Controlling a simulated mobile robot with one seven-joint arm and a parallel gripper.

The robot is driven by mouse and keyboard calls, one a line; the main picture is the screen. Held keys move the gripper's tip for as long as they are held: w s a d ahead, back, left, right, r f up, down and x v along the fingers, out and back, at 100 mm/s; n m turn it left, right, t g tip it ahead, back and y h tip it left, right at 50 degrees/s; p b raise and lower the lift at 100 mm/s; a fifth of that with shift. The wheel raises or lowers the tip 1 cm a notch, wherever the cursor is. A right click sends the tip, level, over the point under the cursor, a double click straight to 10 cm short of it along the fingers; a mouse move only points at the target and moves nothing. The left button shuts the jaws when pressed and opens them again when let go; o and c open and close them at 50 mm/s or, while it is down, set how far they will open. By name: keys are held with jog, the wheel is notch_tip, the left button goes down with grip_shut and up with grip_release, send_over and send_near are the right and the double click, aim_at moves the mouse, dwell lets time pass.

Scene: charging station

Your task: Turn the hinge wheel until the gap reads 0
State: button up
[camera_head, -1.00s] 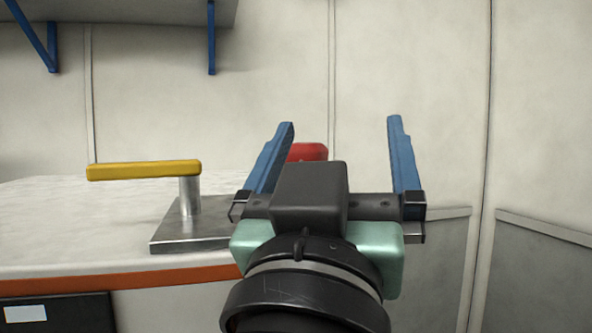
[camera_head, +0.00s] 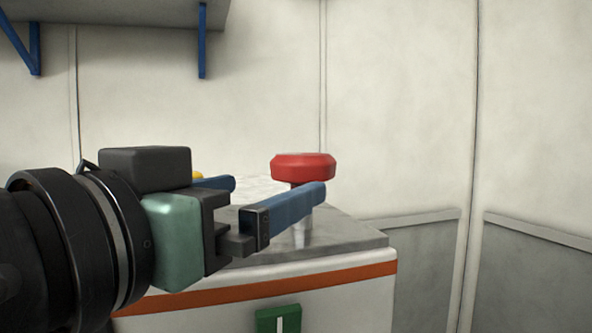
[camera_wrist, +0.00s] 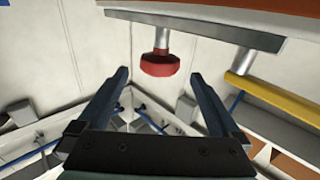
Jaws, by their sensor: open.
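A red round wheel-like knob (camera_head: 303,165) stands on a short metal post on the worktop in the head view. It also shows in the wrist view (camera_wrist: 160,65), upside down on its post. I cannot tell for sure that it is the hinge wheel. My gripper (camera_head: 277,186) is open and empty. In the head view it points right, with its near finger partly in front of the knob's post. In the wrist view the knob shows ahead, between the two blue fingers (camera_wrist: 161,75), apparently apart from them. No gap number is readable.
A yellow bar handle (camera_wrist: 275,103) is beside the knob; in the head view only its tip (camera_head: 197,175) shows behind my gripper. A green panel with a white mark (camera_head: 278,319) is on the cabinet front (camera_head: 345,300). A shelf (camera_head: 120,12) hangs upper left. Space right of the worktop looks clear.

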aim_at(302, 177)
jog(key=p+x, duration=0.3)
jog(key=x, duration=0.7)
jog(key=shift+c, duration=0.3)
jog(key=c, duration=1)
jog(key=shift+n+t+y, duration=0.5)
jog(key=shift+n+y, duration=0.3)
jog(key=shift+y, duration=0.3)
jog(key=o, duration=1.1)
jog(key=shift+c, duration=0.2)
jog(key=shift+s, duration=0.1)
jog(key=shift+s+a, duration=0.1)
